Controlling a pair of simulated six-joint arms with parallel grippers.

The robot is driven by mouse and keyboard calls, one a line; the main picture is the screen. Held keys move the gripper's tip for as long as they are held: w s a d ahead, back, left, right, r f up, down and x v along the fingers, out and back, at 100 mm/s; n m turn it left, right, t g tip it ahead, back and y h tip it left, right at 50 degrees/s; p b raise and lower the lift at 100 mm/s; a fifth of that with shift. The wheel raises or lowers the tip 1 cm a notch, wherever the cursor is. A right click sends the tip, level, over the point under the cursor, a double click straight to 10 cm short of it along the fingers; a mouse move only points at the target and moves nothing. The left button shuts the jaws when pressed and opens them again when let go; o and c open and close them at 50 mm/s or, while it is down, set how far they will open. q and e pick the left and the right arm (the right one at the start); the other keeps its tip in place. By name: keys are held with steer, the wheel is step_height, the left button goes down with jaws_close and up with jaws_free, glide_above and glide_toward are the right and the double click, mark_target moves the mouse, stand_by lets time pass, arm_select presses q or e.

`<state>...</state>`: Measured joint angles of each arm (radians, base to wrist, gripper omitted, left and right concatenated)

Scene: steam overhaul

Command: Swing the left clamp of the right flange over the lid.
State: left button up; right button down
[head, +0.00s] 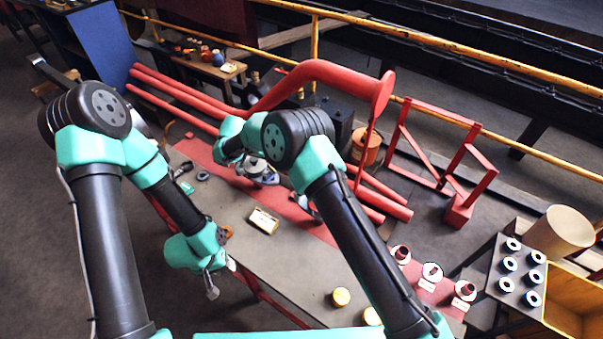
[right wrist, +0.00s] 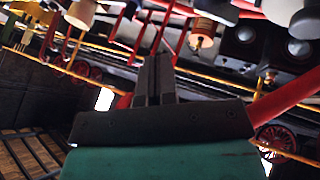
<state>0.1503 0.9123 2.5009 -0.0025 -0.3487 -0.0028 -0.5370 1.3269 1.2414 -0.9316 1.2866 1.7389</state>
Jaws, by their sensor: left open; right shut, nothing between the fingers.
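My left gripper (head: 211,291) hangs over the near left edge of the grey bench top (head: 285,250), its small fingertips apart and empty. A round grey metal fitting (head: 262,172) stands on the bench, partly covered by my right arm; I cannot tell whether it is the right flange with its lid. Another small grey part shows at the edge of my right forearm (head: 310,205). No clamp can be made out clearly. My right gripper (right wrist: 153,80) shows in the right wrist view with its dark fingers together and nothing between them.
A red pipe (head: 335,75) rises behind the bench. A rack of rings (head: 520,275) stands at right.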

steer(key=d+f, duration=0.8)
steer(key=d, duration=0.1)
steer(key=shift+s+d, duration=0.25)
steer(key=shift+s, duration=0.15)
steer(key=shift+d, duration=0.15)
stand_by(0.6)
